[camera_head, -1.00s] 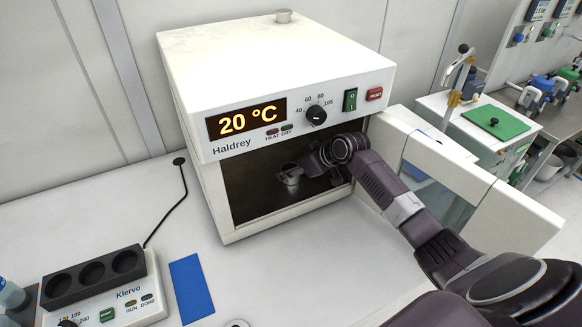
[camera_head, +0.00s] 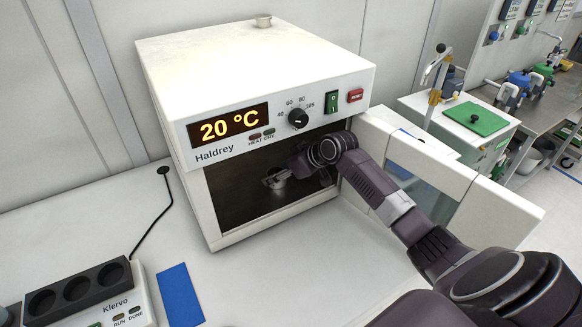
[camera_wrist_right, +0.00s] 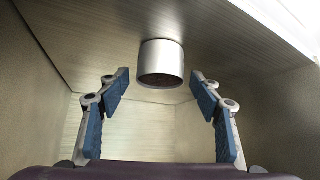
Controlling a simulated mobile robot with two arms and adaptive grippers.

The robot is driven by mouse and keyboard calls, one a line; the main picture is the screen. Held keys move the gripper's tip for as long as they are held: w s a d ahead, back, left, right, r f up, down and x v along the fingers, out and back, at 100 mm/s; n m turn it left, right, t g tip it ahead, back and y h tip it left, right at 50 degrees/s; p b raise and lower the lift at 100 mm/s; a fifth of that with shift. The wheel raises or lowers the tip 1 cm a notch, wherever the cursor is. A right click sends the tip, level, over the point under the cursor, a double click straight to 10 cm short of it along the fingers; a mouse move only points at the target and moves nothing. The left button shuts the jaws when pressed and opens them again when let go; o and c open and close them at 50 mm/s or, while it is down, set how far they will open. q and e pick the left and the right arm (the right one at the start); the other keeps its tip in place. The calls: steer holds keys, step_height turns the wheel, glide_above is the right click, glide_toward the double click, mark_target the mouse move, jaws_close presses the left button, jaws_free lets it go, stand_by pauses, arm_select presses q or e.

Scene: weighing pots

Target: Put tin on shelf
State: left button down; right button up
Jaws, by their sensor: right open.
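The tin (camera_wrist_right: 162,62) is a small metal cylinder standing on the oven's inner shelf (camera_wrist_right: 240,55), which appears at the top of the right wrist view. In the head view the tin (camera_head: 278,182) is small and partly hidden by my right gripper (camera_head: 288,173). My right arm reaches through the open front of the white Haldrey oven (camera_head: 255,75). In the right wrist view the gripper (camera_wrist_right: 160,78) is open, its blue-padded fingers spread left and right of the tin with gaps on both sides. My left gripper is out of view.
The oven door (camera_head: 430,165) stands open to the right, beside my right arm. The oven display reads 20 °C. A Klervo block unit (camera_head: 85,295) and a blue mat (camera_head: 180,293) lie at the lower left. The bench between mat and oven is clear.

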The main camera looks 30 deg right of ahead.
steer(key=b+v, duration=0.1)
steer(key=v, duration=0.9)
steer(key=shift+s+r, duration=0.25)
steer(key=shift+r, duration=0.05)
steer(key=shift+s+f, duration=0.1)
steer(key=shift+s, duration=0.05)
